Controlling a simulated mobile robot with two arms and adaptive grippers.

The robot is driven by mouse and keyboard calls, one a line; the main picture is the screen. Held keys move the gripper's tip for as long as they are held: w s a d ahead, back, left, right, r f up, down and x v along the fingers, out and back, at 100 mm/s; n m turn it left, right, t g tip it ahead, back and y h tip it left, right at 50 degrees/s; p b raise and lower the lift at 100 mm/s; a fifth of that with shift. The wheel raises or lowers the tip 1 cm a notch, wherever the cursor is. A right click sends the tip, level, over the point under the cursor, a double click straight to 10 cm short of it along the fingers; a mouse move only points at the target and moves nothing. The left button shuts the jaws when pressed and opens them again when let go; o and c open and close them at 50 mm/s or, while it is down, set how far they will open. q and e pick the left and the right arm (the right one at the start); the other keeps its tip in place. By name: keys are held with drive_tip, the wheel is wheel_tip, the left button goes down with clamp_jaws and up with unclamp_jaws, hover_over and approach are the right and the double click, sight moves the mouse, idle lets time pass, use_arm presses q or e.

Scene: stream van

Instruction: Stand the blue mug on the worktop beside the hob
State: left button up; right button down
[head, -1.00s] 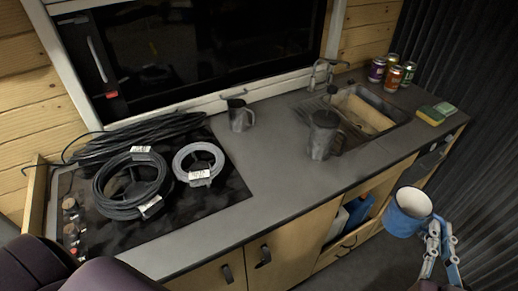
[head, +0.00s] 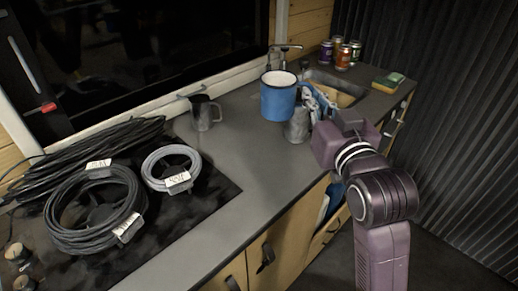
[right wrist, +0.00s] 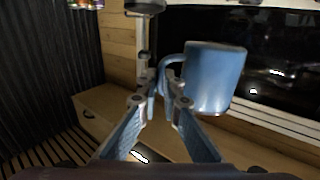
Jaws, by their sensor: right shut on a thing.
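The blue mug (head: 279,101), with a white inside and dark rim, is upright in the air over the worktop (head: 245,150), in front of the sink. My right gripper (head: 308,97) is shut on its handle, at the mug's right side. In the right wrist view the mug (right wrist: 215,80) hangs to the right of the fingertips (right wrist: 163,84), its handle between them. The black hob (head: 195,200) lies at the left, with bare worktop to its right. My left gripper is out of view.
Black cable coils (head: 58,205) and a grey coil (head: 147,165) lie on the hob. A dark grey mug (head: 205,114) stands by the window. A grey jug (head: 297,128) is partly hidden behind my right gripper. Cans (head: 343,58) and a sponge (head: 388,82) sit beyond the sink (head: 347,98).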

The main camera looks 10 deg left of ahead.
drive_tip(key=f, duration=0.4)
drive_tip(key=f+b, duration=0.1)
drive_tip(key=f, duration=0.4)
drive_tip(key=a+f+b, duration=0.1)
drive_tip(key=f, duration=0.4)
drive_tip(key=shift+w, duration=0.1)
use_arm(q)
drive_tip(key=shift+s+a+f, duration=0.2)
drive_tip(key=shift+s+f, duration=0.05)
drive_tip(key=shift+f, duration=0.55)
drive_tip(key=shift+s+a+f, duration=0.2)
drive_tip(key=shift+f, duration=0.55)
use_arm(e)
drive_tip(key=shift+f, duration=2.3)
use_arm(q)
drive_tip(key=shift+b, duration=0.3)
use_arm(e)
drive_tip(key=shift+f, duration=0.1)
drive_tip(key=c, duration=2.1)
unclamp_jaws()
